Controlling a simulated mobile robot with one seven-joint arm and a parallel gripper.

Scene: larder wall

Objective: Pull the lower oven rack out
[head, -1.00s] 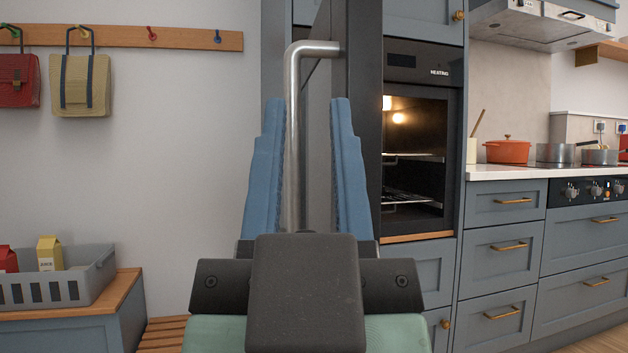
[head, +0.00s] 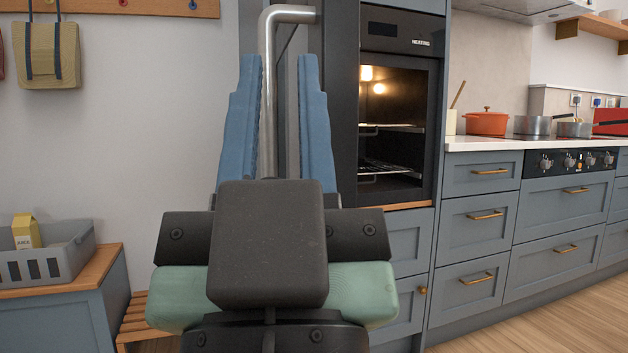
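The oven (head: 400,45) stands open and lit in the tall cabinet, right of my gripper. The lower rack (head: 388,168) is a wire shelf inside, low in the cavity, with a wire loop at its front. The upper rack (head: 392,127) sits above it. The dark oven door (head: 341,100) stands swung open, seen nearly edge-on. Its metal bar handle (head: 268,100) shows between my blue fingers. My gripper (head: 281,60) is open, with gaps beside the bar; I cannot tell whether either finger touches it. Its lower part hides the bar's lower end.
Grey drawers (head: 480,215) and a counter with an orange pot (head: 487,122) are at right. A grey crate (head: 50,262) on a wooden-topped bench stands at left. A satchel (head: 52,52) hangs on the wall. Floor shows clear at lower right.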

